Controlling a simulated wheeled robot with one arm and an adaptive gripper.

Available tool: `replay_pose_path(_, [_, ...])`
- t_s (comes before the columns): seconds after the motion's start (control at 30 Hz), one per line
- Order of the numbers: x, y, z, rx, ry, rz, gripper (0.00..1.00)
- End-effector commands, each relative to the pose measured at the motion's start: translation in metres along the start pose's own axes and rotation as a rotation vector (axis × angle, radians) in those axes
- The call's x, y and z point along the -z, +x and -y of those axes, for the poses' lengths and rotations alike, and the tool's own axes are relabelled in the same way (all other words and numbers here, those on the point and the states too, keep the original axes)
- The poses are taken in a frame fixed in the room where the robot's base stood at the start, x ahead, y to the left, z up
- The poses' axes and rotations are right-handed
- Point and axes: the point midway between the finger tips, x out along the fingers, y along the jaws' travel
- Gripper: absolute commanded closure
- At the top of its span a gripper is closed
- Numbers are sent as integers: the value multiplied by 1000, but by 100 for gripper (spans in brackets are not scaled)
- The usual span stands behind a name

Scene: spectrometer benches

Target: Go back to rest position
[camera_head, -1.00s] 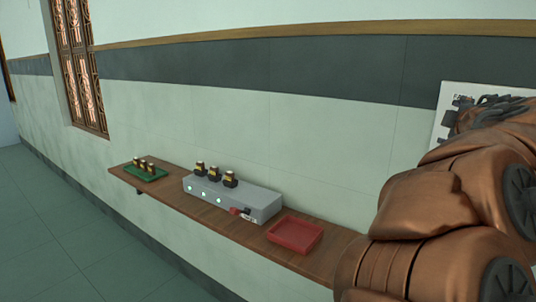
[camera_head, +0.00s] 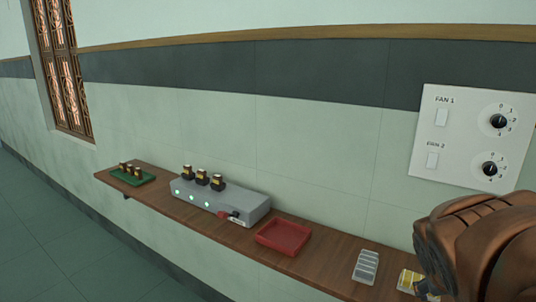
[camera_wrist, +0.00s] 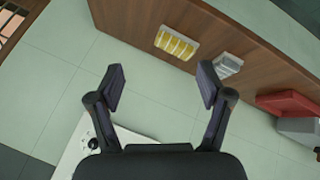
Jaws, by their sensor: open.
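My gripper (camera_wrist: 162,84) shows in the wrist view with its two dark fingers spread wide and nothing between them. Beyond it are the pale wall and the wooden shelf. In the head view my brown arm fills the lower right corner, and the gripper itself does not show there. The white fan panel (camera_head: 468,137), with two switches and two dials, is on the wall above my arm. Part of the panel (camera_wrist: 75,155) shows at the bottom of the wrist view, behind the gripper.
The wooden shelf (camera_head: 335,258) holds a green rack (camera_head: 150,178) of vials, a grey instrument (camera_head: 255,208) with three vials on top, a red tray (camera_head: 283,237), a pale slotted holder (camera_head: 366,267) and a yellow-and-white item (camera_head: 408,281) partly behind my arm. The floor at left is clear.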

Motion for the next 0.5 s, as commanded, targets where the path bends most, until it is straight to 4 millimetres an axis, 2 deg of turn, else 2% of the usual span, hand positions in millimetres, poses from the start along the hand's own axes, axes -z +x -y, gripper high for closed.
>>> replay_pose_path(0.03, [-23, 1, 22, 57, -23, 65, 21])
replay_pose_path(0.2, [-103, -11, 85, 232, -111, 295, 21])
replay_pose_path(0.33, [-157, -30, 119, 342, -189, 447, 21])
replay_pose_path(0.4, [-178, -40, 131, 388, -226, 504, 21])
replay_pose_path(0.5, [-198, -52, 142, 429, -261, 562, 21])
